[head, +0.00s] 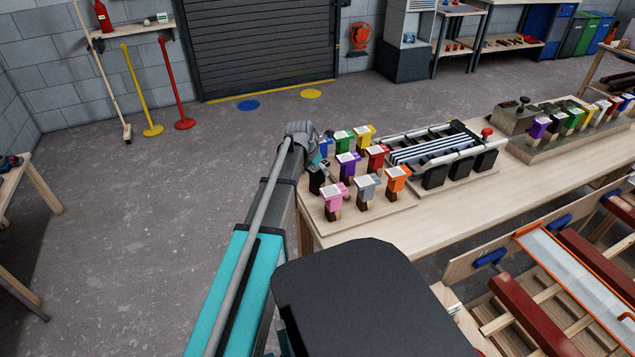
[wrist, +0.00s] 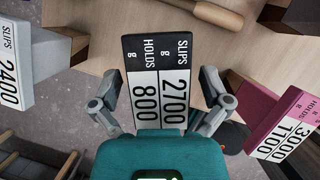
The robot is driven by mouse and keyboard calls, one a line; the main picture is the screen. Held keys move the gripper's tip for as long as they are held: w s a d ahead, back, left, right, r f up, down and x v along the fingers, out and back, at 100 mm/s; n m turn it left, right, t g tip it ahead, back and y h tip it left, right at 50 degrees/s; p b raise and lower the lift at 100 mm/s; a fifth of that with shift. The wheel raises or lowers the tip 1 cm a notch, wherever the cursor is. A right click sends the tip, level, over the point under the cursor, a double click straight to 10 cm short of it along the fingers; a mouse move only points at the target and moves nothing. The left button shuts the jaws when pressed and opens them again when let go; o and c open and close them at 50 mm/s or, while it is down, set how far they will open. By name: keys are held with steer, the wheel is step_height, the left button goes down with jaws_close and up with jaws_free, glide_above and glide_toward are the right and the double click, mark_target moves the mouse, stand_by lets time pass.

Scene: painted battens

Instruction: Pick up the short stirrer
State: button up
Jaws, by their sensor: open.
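No thing is plainly recognisable as the short stirrer. A brown wooden rod with a rounded end (wrist: 213,13) lies at the top of the wrist view, cut off by the edge; I cannot tell whether it is a stirrer. My gripper (wrist: 158,78) is open, its fingers either side of a black-topped labelled block (wrist: 146,48) reading "slips 2700, holds 800". I cannot tell whether they touch it. In the head view my gripper (head: 322,152) is over the table's left end, by the black block (head: 316,180).
Several coloured labelled blocks crowd the board, including a pink one (head: 334,196), a grey one (head: 367,186) and a purple one (head: 347,163). A rack of dark and pale bars (head: 432,145) stands to the right. The table's front strip (head: 450,215) is clear.

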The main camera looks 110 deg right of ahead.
steer(key=shift+b+x, duration=0.55)
steer(key=shift+x, duration=0.3)
steer(key=shift+c, duration=0.3)
steer(key=c, duration=1.1)
steer(key=shift+c, duration=0.3)
steer(key=shift+r, duration=0.2)
step_height(320, 180, up, 10)
steer(key=p, duration=1)
steer(key=shift+f, duration=0.15)
steer(key=shift+c, duration=0.3)
